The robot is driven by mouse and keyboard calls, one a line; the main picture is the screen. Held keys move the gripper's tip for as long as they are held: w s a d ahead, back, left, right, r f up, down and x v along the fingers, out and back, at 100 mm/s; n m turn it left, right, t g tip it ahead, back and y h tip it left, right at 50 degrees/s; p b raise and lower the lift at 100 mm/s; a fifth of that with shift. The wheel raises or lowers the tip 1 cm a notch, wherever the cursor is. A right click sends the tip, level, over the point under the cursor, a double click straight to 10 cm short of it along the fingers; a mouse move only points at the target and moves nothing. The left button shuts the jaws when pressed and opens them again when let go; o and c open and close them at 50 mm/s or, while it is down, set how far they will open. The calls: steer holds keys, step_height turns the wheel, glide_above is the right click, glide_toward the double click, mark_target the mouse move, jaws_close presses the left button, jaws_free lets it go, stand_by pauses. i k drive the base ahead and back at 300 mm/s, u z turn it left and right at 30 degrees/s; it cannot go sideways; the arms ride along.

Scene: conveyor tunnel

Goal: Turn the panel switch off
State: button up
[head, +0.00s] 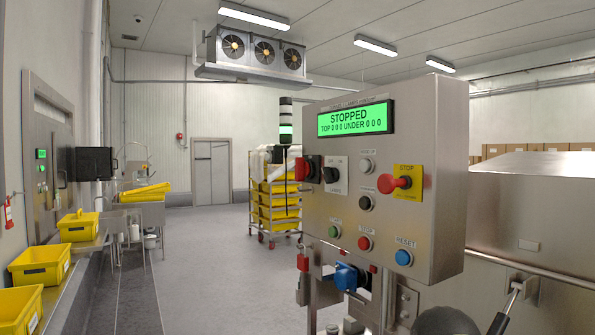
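The grey metal control panel (430,245) stands right of centre in the head view. Its green display (355,118) reads STOPPED, TOP 0 0 0 UNDER 0 0 0. A black rotary switch (333,175) on a white plate sits at the panel's upper left; its label seems to read LAMPS and its position is too small to tell. A red-and-black rotary handle (307,168) is on the panel's left side. I cannot tell which of these is the panel switch. My gripper is not clearly in view; a dark rounded shape at the bottom edge is cut off.
A red stop knob (398,183) on yellow, a green button (334,231), a red button (365,242) and a blue reset button (403,257) crowd the panel. A metal housing (535,205) stands right. Yellow crates (40,262) line the left; the floor between is clear.

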mark_target(302, 169)
steer(key=k, duration=0.4)
steer(key=u, duration=1.1)
steer(key=i, duration=0.7)
steer(key=z, duration=0.75)
